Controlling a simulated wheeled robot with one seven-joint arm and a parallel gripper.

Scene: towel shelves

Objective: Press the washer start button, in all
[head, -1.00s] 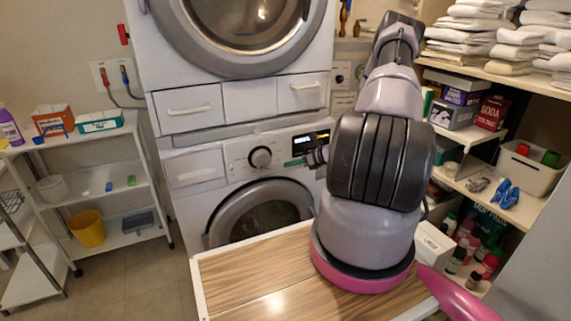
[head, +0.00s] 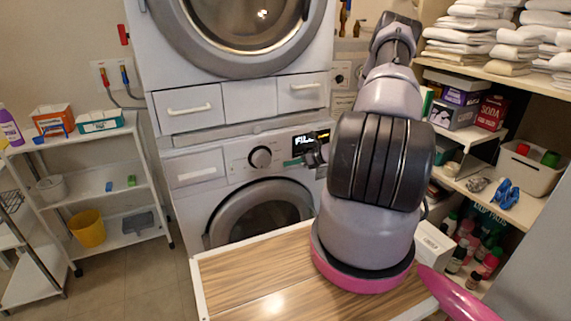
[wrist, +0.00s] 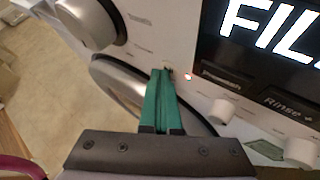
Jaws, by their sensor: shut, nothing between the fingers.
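The washer (head: 205,203) is the lower machine, with a round door (head: 260,208) and a control panel. Its display (head: 304,142) is lit and reads "FILL"; the first letters also show large in the wrist view (wrist: 265,28). A round dial (head: 260,157) sits left of the display and shows in the wrist view (wrist: 88,20). My gripper (wrist: 165,78) is shut and empty, its green fingertips at the panel between dial and display.
Small white knobs (wrist: 222,110) lie right of the fingers. A second machine (head: 240,100) is stacked above. A wooden-topped surface (head: 255,275) stands in front. Shelves with towels (head: 470,40) and boxes are on the right, a white rack (head: 100,195) on the left.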

